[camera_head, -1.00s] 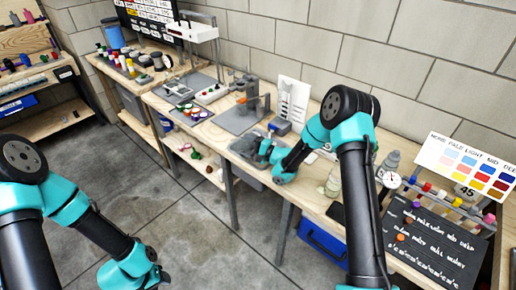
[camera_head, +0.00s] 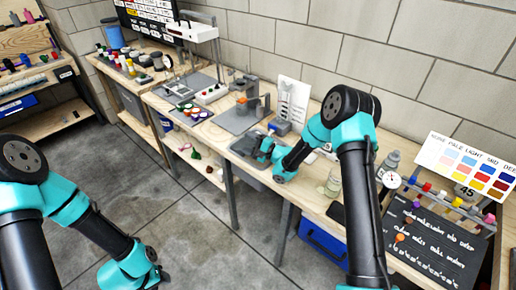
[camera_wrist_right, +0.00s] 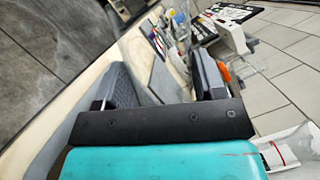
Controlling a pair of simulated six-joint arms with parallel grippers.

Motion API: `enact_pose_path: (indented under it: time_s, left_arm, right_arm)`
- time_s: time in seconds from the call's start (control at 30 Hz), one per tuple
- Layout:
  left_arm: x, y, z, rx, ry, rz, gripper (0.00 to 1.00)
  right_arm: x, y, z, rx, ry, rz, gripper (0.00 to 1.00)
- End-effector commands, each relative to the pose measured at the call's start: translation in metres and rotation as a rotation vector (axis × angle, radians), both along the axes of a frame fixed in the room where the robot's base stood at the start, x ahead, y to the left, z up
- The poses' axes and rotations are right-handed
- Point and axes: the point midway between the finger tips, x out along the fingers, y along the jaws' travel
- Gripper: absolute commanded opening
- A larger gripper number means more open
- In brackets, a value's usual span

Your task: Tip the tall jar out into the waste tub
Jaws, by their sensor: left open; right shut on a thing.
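My right gripper (camera_head: 265,148) is over the grey waste tub (camera_head: 243,160) at the bench's front edge. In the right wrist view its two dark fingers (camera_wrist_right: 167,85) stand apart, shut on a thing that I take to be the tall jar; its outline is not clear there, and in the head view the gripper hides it. I cannot tell its tilt or whether anything is coming out. My left gripper (camera_head: 152,278) is low at the bottom of the head view, away from the bench; its fingers barely show.
A pale bottle (camera_head: 333,183) and a grey bottle (camera_head: 389,163) stand right of the gripper. A dark board (camera_head: 430,240) and a colour chart (camera_head: 468,165) are further right. A stand with an orange part (camera_head: 247,98) is behind left. Open floor (camera_head: 190,230) lies in front.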

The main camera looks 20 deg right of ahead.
Motion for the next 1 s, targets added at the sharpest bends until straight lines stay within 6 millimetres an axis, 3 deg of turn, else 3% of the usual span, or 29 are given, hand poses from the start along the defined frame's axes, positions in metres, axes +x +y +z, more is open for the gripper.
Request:
enact_pose_path:
  time_s: [1.0]
  left_arm:
    - [0.0, 0.0, 0.0, 0.0, 0.0, 0.0, 0.43]
  right_arm:
    - [0.0042, -0.0067, 0.0069, 0.095, 0.059, 0.0, 0.34]
